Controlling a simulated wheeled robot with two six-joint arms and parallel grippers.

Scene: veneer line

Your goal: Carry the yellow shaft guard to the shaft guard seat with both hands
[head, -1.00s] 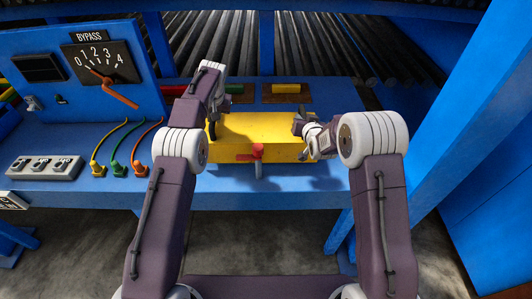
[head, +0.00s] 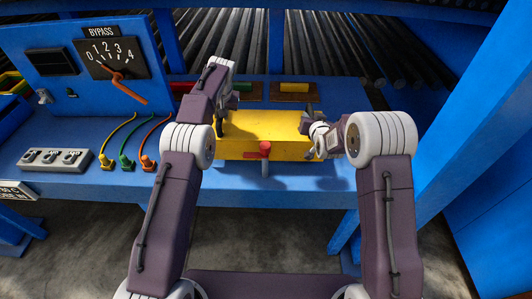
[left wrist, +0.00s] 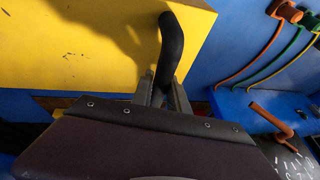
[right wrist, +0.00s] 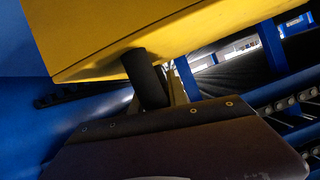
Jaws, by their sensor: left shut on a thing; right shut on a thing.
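The yellow shaft guard (head: 268,126) is a long box above the blue bench, level between my two arms. My left gripper (head: 220,126) is at its left end, shut on a black handle (left wrist: 172,45) seen in the left wrist view. My right gripper (head: 311,126) is at its right end, shut on another black handle (right wrist: 146,78) seen in the right wrist view. The guard's yellow face also fills much of the left wrist view (left wrist: 75,50). I cannot tell whether its underside touches the bench. I cannot make out the seat.
The BYPASS panel (head: 90,65), plugged cables (head: 124,162) and a grey switch block (head: 55,159) are on the left. Small trays (head: 294,97) lie behind. A blue post (head: 450,130) rises on the right.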

